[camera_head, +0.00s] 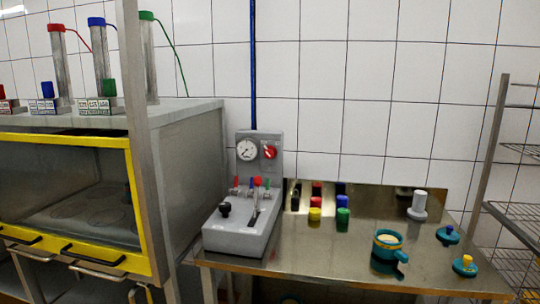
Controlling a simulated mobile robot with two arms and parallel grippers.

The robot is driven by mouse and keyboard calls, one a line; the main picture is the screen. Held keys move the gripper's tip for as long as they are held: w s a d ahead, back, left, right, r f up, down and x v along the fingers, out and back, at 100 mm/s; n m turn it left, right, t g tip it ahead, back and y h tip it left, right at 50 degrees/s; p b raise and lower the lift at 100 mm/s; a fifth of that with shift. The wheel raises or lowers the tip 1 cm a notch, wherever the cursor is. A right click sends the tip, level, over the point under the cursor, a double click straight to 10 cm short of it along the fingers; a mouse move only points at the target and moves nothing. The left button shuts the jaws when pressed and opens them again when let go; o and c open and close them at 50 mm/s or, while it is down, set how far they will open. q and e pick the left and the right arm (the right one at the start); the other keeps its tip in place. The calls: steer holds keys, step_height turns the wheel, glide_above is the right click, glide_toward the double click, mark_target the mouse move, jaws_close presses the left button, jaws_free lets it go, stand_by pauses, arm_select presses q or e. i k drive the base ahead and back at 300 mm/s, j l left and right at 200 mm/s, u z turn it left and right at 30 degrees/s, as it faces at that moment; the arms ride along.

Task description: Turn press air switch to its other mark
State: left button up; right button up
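A grey control unit (240,238) stands on the left end of the steel table. Its upright back panel (262,138) carries a white round gauge (247,150) and, to the right of it, a round red switch (269,152) with a pale mark across it. The switch's labels are too small to read. I cannot tell from labels which control is the press air switch. Neither gripper shows in the head view.
The steel table (330,250) also holds several small coloured blocks (343,216), a teal cup (388,242), a grey-white cylinder piece (418,204) and two teal-based pieces (465,265). A yellow-framed cabinet (70,205) stands left, a wire rack (515,210) right. A blue pipe (253,60) rises behind the unit.

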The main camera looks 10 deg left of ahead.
mark_target(270, 152)
steer(key=i+z, duration=0.15)
steer(key=i, duration=0.35)
steer(key=i+j+z, duration=0.15)
steer(key=i, duration=0.3)
